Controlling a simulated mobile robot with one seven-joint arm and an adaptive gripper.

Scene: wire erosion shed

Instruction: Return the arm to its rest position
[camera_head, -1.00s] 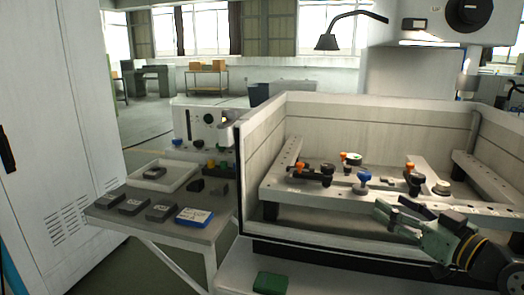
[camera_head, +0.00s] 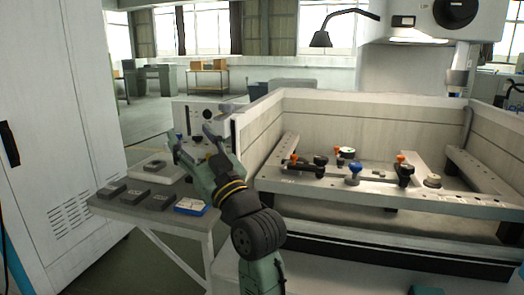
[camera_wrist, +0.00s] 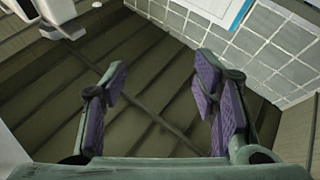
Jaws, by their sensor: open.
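My gripper (camera_head: 196,146) is raised above the side table, in front of the machine tank's left wall in the head view. Its fingers are spread and nothing is between them.
The side table (camera_head: 190,224) bears a white tray (camera_head: 146,169), several dark blocks and a blue-white box (camera_head: 191,207). A tall white cabinet (camera_head: 60,120) stands at left. A lamp (camera_head: 320,39) hangs behind.

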